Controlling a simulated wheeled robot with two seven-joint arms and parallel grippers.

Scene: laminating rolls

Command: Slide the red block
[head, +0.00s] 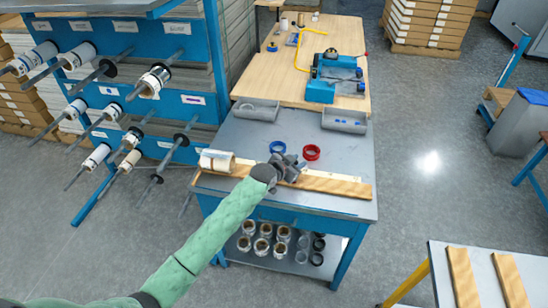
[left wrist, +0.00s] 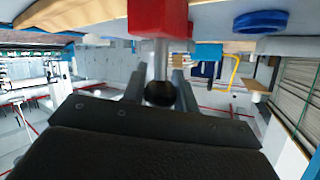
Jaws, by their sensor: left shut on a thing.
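The red block (left wrist: 160,18) shows at the top of the left wrist view, with a pale grey stem-like part (left wrist: 160,60) between it and my fingers. My left gripper (head: 290,168) is over the wooden rail along the front of the grey table. In the head view the red block is hidden behind the gripper. My right gripper is not in view.
A wooden rail (head: 335,186) runs along the table's front, with a white roll (head: 215,160) at its left end. A blue ring (head: 277,147) and red ring (head: 311,152) lie behind the gripper. Grey trays (head: 344,121) stand farther back. A blue roll rack (head: 180,105) stands left.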

